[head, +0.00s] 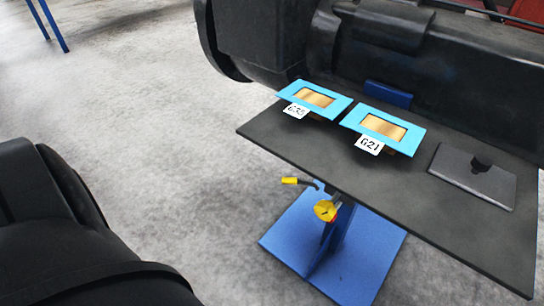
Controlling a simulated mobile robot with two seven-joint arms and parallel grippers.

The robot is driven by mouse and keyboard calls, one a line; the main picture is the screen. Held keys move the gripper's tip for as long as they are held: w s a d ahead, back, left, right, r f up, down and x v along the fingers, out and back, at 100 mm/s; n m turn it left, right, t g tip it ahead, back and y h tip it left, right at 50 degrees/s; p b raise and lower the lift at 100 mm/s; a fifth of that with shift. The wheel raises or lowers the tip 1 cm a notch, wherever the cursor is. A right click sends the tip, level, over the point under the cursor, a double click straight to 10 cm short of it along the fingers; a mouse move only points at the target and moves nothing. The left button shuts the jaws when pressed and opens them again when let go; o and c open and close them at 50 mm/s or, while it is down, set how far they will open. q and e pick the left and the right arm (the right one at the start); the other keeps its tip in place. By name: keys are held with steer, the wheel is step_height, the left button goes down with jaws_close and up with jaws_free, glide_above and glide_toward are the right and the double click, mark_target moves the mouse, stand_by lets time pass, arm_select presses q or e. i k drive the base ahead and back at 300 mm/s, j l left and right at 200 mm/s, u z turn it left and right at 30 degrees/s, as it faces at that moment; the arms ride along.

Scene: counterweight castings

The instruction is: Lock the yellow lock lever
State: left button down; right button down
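A yellow-gripped lever (290,181) with a dark rod sticks out to the left under the front edge of a dark tabletop. Close below and to its right is a yellow round hub (325,210) on the blue table post. I cannot tell from this view whether the lever is locked. The rod's inner end is partly hidden near the table edge. Neither of my grippers shows in the head view, and nothing touches the lever or the hub.
The dark tabletop (460,235) carries two blue-framed plates with brass-coloured centres, tagged G35 (315,98) and G21 (383,128), and a dark plate with a knob (474,178). A blue base plate (295,240) is below.

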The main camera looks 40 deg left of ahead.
mark_target(290, 181)
steer(key=k+j, duration=0.1)
steer(key=j, duration=1.4)
